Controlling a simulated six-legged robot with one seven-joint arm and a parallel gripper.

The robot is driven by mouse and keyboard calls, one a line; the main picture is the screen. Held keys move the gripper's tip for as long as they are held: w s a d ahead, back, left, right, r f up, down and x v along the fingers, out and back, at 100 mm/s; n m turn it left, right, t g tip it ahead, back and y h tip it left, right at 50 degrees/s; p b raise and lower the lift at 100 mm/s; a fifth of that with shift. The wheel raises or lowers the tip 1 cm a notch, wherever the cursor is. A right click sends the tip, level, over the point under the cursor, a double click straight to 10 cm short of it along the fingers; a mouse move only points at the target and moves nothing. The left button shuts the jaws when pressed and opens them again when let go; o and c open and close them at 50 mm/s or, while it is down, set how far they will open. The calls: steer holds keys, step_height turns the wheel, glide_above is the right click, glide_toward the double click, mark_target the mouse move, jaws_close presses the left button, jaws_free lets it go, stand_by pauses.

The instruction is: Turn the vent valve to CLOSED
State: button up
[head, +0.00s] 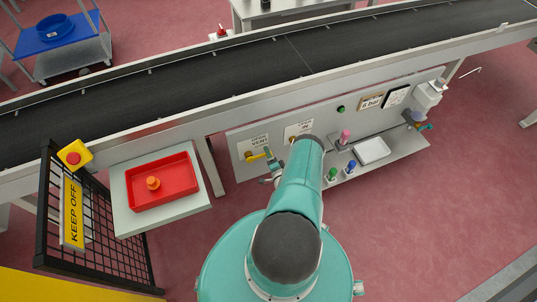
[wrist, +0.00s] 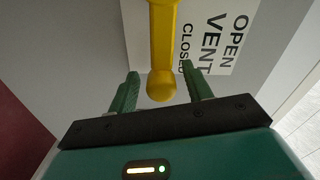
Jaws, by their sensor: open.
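The vent valve's yellow lever (head: 256,156) is on the grey panel below the conveyor, under a white vent label (head: 258,142). In the head view it lies nearly level. In the wrist view the lever (wrist: 163,45) comes down from the top edge, and its rounded end is between my gripper's (wrist: 161,80) two green fingers. The fingers are apart, with a gap visible on each side of the lever. The label (wrist: 217,40) beside it reads OPEN, VENT and CLOSED. The lever's pivot is out of the wrist view. My arm partly hides my gripper (head: 272,163) in the head view.
A red tray (head: 187,190) with an orange knob-like object stands on a side table at left. Right of my arm, a shelf holds a white tray (head: 371,151) and small coloured items. The conveyor (head: 230,68) runs above.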

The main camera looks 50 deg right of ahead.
steer(key=v, duration=1.3)
steer(key=shift+s, duration=0.15)
steer(key=shift+a+f, duration=0.1)
